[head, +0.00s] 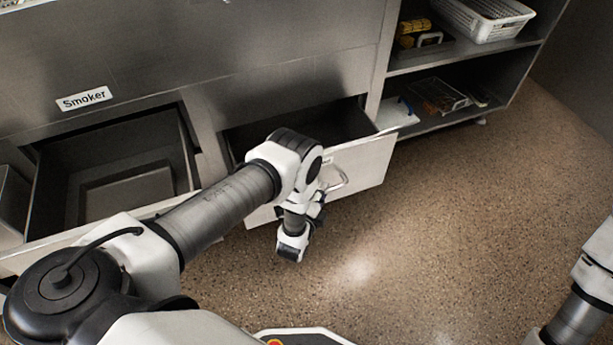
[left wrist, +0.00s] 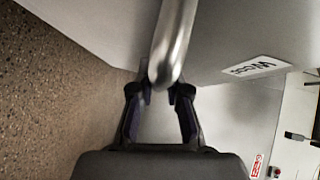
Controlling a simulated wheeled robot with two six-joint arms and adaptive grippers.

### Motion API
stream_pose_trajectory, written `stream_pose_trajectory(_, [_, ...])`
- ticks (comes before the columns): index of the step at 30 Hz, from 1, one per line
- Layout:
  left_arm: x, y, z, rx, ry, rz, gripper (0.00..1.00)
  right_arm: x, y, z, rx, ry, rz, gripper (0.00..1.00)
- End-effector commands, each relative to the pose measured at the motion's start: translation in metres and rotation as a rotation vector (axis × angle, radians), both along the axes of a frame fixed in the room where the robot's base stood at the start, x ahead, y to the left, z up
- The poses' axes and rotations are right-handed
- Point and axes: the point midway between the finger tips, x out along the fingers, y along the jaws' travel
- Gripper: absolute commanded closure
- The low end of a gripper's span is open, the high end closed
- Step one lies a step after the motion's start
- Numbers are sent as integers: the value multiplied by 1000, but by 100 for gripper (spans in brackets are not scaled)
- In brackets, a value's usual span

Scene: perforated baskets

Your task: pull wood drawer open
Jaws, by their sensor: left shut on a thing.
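The wood drawer (head: 365,165) is the right one of two drawers in the head view. It stands part way out of the grey cabinet, and its dark inside shows behind the light front. In the left wrist view its front carries a label reading Wood (left wrist: 257,66), upside down. My left gripper (head: 318,194) is at the front of this drawer, shut on its metal bar handle (left wrist: 173,45). The wrist view shows the two fingers (left wrist: 160,93) on either side of the bar. My left forearm hides part of the drawer. My right gripper is out of view.
Another open drawer (head: 83,187), under a Smoker label (head: 84,98), is at the left. Shelves at the right hold a white perforated basket (head: 484,20), a yellow item (head: 413,30) and flat items. The speckled floor (head: 480,200) in front is clear.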

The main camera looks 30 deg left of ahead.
Motion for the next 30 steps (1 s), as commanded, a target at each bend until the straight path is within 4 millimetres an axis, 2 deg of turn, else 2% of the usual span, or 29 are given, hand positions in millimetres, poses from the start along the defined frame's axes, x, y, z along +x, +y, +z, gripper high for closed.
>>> stream_pose_trajectory(1, [-9, -13, 3, -1, 4, -6, 100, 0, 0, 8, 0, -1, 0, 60])
stream_pose_trajectory(6, [-36, -44, 3, -2, 2, -4, 100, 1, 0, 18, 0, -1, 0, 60])
stream_pose_trajectory(13, [-63, -75, 1, -2, 2, -3, 100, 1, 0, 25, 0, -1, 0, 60])
stream_pose_trajectory(19, [-73, -88, 1, -1, 1, -1, 100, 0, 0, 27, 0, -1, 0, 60])
stream_pose_trajectory(30, [-75, -90, 0, -1, 0, 0, 100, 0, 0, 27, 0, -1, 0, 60])
